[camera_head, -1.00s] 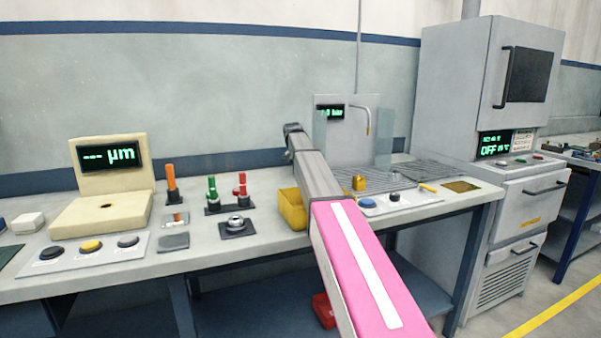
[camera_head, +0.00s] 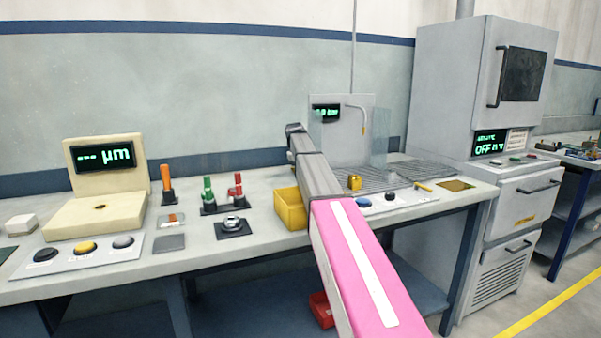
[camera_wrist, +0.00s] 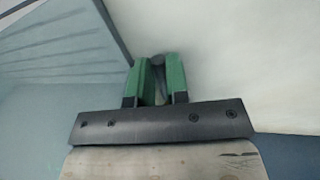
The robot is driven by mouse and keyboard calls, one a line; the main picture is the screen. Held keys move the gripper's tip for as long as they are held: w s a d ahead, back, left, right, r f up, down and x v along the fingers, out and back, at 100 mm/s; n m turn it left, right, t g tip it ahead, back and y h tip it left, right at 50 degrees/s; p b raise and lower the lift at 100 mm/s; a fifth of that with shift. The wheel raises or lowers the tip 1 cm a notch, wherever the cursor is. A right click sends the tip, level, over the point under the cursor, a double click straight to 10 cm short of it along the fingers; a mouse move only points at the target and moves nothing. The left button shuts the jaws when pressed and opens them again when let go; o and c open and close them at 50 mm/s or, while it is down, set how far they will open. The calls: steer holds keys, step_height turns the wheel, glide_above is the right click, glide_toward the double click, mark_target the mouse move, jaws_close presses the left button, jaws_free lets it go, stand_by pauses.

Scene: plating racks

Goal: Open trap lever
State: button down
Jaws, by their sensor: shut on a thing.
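In the wrist view my gripper (camera_wrist: 159,78) has its two green fingers closed around a small dark grey piece (camera_wrist: 157,61), of which only the end shows between the fingertips. I cannot tell from its shape whether it is the trap lever. In the head view my gripper is hidden behind my pink and grey arm, which reaches over the bench near the wash station. No other lever is clearly marked.
The bench (camera_head: 190,262) carries a yellow bin (camera_head: 290,210) beside my arm, a grated drain area (camera_head: 430,172) and a control strip with buttons. A cream gauge (camera_head: 95,215) stands at left. A tall grey oven (camera_head: 470,90) stands at right. A red bin sits below.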

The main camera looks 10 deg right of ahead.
steer(key=shift+d+n, duration=0.2)
steer(key=shift+n, duration=0.3)
steer(key=c, duration=1.1)
jaws_free()
steer(key=shift+r, duration=0.1)
step_height(320, 180, up, 10)
steer(key=a, duration=0.2)
steer(key=shift+s+r, duration=0.2)
steer(key=shift+r, duration=0.05)
